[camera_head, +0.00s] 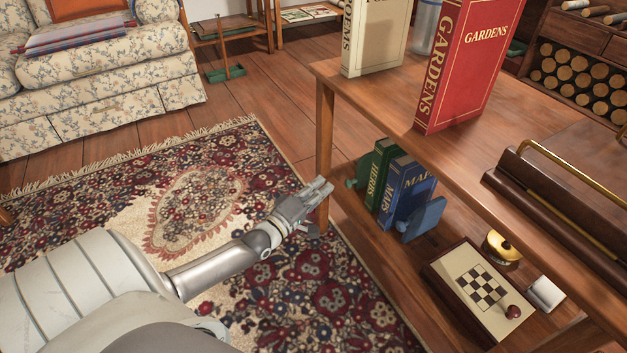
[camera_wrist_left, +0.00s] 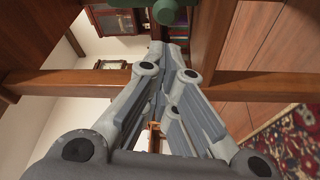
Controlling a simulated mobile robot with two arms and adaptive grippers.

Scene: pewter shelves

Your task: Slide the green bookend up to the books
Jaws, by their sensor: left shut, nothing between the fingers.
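The green bookend (camera_head: 361,170) stands on the lower shelf at the left side of the books, partly hidden behind the table's front leg side. I cannot tell whether it touches them. The green HERBS book (camera_head: 376,178) and the blue MAPS book (camera_head: 409,188) stand upright side by side. My left gripper (camera_head: 328,188) is shut and empty, in front of the table leg and to the left of the bookend. In the left wrist view its fingertips (camera_wrist_left: 163,50) are together, just below a green part, likely the bookend (camera_wrist_left: 167,12). My right gripper is not in view.
A blue bookend (camera_head: 425,219) stands right of the books. A game box (camera_head: 440,281) and a brass bell (camera_head: 502,248) sit farther right. The table leg (camera_head: 325,130) and upper shelf (camera_head: 400,107) bound the space. Red GARDENS book (camera_head: 468,65) stands above.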

